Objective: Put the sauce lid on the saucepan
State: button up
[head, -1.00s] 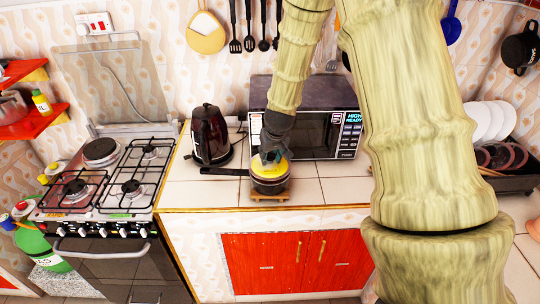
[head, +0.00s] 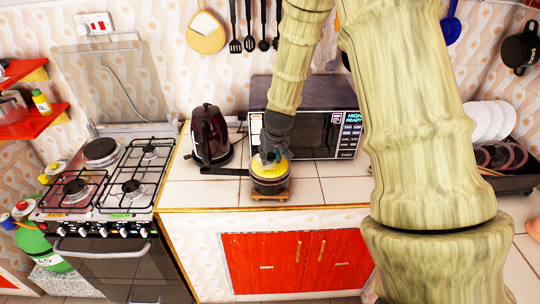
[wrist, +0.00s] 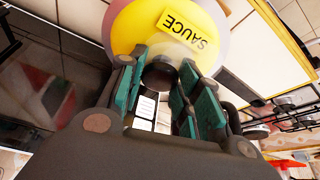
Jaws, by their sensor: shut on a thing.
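The sauce lid (head: 268,169) is yellow with a pale rim; in the wrist view the lid (wrist: 135,32) shows a label reading SAUCE. My gripper (head: 270,157) comes down from above and is shut on the lid's dark knob (wrist: 160,73), between its green-padded fingers. The saucepan (head: 270,186) stands upright on a small wooden trivet (head: 270,196) on the counter, its black handle pointing left. The lid sits over the pan's mouth and looks level; I cannot tell whether it rests fully on the rim. The pan's inside is hidden.
A dark kettle (head: 209,137) stands to the left behind the pan, and a microwave (head: 318,135) stands close behind my gripper. A gas stove (head: 110,185) is farther left. White plates (head: 490,120) stand in a rack at right. The counter (head: 325,191) right of the pan is clear.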

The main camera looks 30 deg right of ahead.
jog(key=shift+f+b, duration=0.55)
jog(key=shift+f, duration=0.4)
dwell(0.5)
jog(key=o, duration=1.3)
jog(key=shift+r, duration=0.1)
jog(key=w+p+v, duration=0.1)
jog(key=p+v, duration=0.4)
jog(key=v, duration=1.2)
jog(key=shift+w+d+r, duration=0.2)
jog(key=shift+w+r, duration=0.15)
jog(key=shift+r, duration=0.2)
